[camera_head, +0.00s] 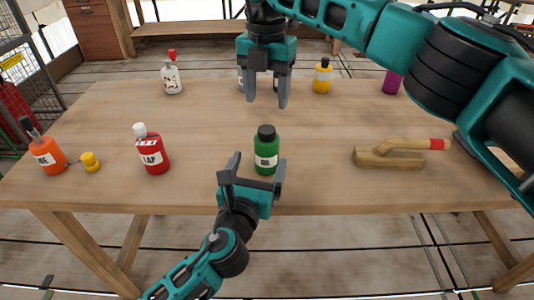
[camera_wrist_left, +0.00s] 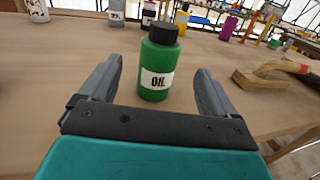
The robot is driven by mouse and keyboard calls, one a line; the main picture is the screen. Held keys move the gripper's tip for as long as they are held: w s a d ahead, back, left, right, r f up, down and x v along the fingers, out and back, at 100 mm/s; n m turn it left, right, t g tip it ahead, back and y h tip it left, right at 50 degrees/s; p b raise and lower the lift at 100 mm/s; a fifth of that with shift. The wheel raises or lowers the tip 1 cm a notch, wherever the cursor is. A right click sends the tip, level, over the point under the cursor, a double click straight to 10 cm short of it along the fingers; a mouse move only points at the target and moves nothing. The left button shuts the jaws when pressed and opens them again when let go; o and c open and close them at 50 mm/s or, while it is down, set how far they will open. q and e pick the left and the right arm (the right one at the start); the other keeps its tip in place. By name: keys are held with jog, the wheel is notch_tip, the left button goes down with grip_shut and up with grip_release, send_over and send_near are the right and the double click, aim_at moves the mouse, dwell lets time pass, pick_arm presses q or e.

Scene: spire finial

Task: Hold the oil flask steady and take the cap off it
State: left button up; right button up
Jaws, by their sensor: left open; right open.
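The oil flask is a green bottle (camera_head: 266,158) with a black cap (camera_head: 266,132) on top. It stands upright near the table's front edge. In the left wrist view the flask (camera_wrist_left: 155,72) reads "OIL" on a white label, and its cap (camera_wrist_left: 162,34) is on. My left gripper (camera_head: 256,168) is open, with its fingers reaching toward the flask from the front; in the wrist view the flask stands just beyond and between the fingertips. My right gripper (camera_head: 267,98) is open and empty, pointing down above the table behind the flask.
A red bottle labelled "LAP" (camera_head: 152,150) and an orange bottle (camera_head: 46,150) with a small yellow item (camera_head: 90,162) stand left. A wooden block with a red-ended handle (camera_head: 390,155) lies right. Several bottles, including a yellow one (camera_head: 322,77), stand at the back.

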aim_at(268, 138)
pick_arm(q)
jog(key=x, duration=0.9)
jog(key=shift+w, duration=0.3)
jog(key=shift+c, duration=0.2)
jog(key=c, duration=1.4)
jog(key=shift+c, duration=1.2)
pick_arm(e)
jog(key=shift+c, duration=0.8)
pick_arm(q)
grip_shut()
pick_arm(e)
jog(key=m, duration=0.6)
jog(key=shift+a, duration=0.1)
jog(key=shift+c, duration=0.2)
jog(key=m, duration=0.7)
jog(key=shift+f, duration=4.05)
